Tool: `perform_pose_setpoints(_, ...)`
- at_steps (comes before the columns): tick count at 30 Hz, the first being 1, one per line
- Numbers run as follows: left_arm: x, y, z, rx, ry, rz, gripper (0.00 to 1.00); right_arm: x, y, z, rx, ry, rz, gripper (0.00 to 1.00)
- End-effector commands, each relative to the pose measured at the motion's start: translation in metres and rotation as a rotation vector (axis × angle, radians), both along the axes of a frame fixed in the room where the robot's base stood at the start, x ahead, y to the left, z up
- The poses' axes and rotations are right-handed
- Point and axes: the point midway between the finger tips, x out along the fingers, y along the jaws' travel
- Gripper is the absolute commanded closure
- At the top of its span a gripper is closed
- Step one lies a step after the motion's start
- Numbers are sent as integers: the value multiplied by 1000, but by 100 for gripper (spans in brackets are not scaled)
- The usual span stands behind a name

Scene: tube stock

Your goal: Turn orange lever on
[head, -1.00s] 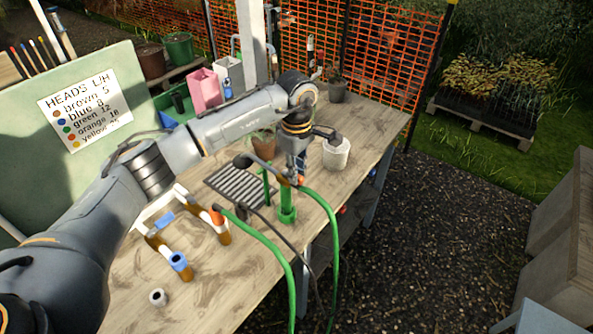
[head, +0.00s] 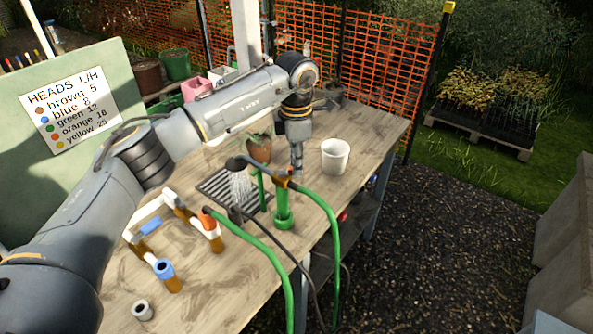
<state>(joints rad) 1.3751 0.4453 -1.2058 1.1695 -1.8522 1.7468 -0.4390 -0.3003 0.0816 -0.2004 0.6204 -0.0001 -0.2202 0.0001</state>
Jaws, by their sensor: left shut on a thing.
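A green tap post (head: 283,212) stands on the wooden table and carries a dark spray head (head: 237,163) on an arm to its left. Its small orange lever (head: 282,182) is at the top of the post, mostly hidden by my gripper and the fittings. My left gripper (head: 296,170) points down at the top of the post, shut on the orange lever, though the fingertips are small and the contact is partly hidden. White water spray (head: 240,187) falls from the head over a slatted drain grate (head: 215,188). My right gripper is out of view.
A white pot (head: 335,156) stands right of the tap, and a terracotta pot with a plant (head: 260,150) behind it. A green hose (head: 332,225) runs off the post. A pipe frame with blue and orange caps (head: 165,270) stands front left, near a loose grey ring (head: 142,310).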

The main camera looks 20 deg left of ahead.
Motion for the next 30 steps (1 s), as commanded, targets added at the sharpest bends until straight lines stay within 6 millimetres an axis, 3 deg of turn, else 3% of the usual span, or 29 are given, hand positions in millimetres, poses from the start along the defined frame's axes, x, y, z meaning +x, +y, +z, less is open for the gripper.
perform_pose_setpoints(18, 15, 14, 0, -1, -6, 554, 100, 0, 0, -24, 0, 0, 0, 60)
perform_pose_setpoints(30, 18, 20, 0, -1, -8, 742, 100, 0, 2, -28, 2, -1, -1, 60)
